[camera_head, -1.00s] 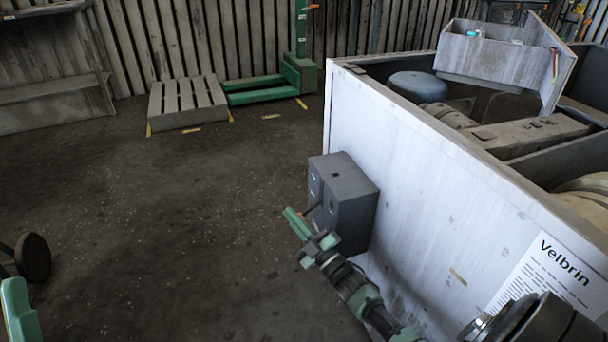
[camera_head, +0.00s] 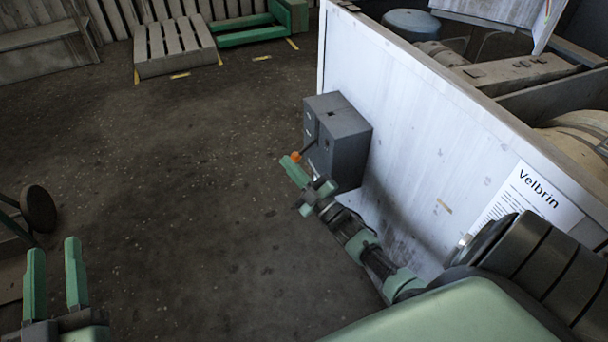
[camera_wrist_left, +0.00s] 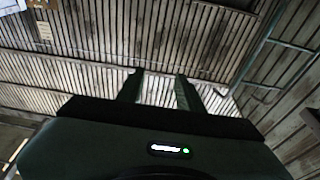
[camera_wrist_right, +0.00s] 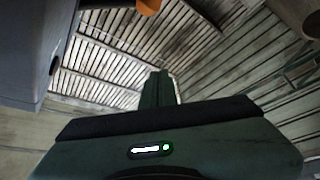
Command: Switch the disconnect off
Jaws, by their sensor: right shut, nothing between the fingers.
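The disconnect is a dark grey box (camera_head: 345,145) on the white side panel of the housing. A lever with an orange knob (camera_head: 296,157) sticks out from its left face. The knob also shows at the top of the right wrist view (camera_wrist_right: 149,5), with the box's grey side (camera_wrist_right: 30,50) at left. My right gripper (camera_head: 291,168) is shut and empty, close below the orange knob; I cannot tell whether they touch. My left gripper (camera_head: 56,275) is open and empty at the lower left, far from the box. In the left wrist view its fingers (camera_wrist_left: 158,88) are apart.
The white housing (camera_head: 430,150) with a Velbrin label (camera_head: 525,205) fills the right side. A wooden pallet (camera_head: 172,45) and a green pallet jack (camera_head: 250,28) stand at the back. A round dark disc (camera_head: 39,209) is at left. The floor between is clear.

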